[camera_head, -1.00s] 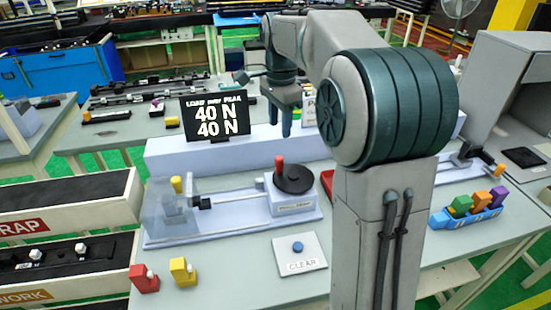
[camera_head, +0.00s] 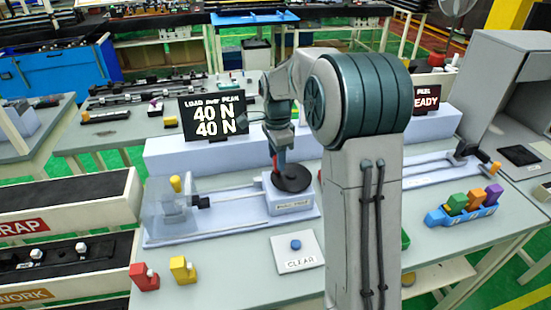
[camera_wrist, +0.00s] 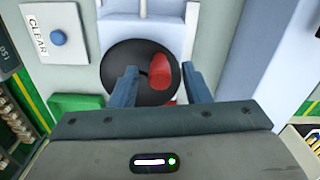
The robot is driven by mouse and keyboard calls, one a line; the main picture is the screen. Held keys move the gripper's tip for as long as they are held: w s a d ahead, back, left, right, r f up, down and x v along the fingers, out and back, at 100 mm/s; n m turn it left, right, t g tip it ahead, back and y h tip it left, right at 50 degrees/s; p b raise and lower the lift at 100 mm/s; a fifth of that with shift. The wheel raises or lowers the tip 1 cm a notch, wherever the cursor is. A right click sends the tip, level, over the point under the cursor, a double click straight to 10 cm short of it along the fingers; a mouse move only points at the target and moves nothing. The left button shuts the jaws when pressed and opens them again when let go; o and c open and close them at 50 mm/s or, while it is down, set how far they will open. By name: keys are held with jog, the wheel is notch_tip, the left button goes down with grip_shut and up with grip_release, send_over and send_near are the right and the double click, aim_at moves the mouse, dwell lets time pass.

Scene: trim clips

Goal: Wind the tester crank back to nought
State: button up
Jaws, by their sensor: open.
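The tester crank is a black disc (camera_head: 293,180) on a pale housing (camera_head: 290,206). Its upright red knob (camera_wrist: 162,75) shows between my fingers in the wrist view. My gripper (camera_head: 277,150) is open, pointing down over the crank. In the wrist view its two blue fingers (camera_wrist: 164,86) stand on either side of the knob, with gaps visible. In the head view the fingers mostly cover the knob. The load display (camera_head: 213,119) reads 40 N on both lines. A clear guard (camera_head: 165,217) and a yellow-topped clamp are at the rig's left end.
A blue CLEAR button (camera_head: 296,244) sits on a pale plate in front of the rig. Red (camera_head: 143,277) and yellow (camera_head: 183,269) blocks stand front left. A blue rack (camera_head: 462,215) of coloured blocks is at right. My arm hides part of the second tester and its display.

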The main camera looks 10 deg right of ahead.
jog(key=shift+f, duration=0.65)
grip_shut()
jog(key=shift+a, duration=0.1)
jog(key=shift+s+n, duration=0.1)
jog(key=shift+n, duration=0.2)
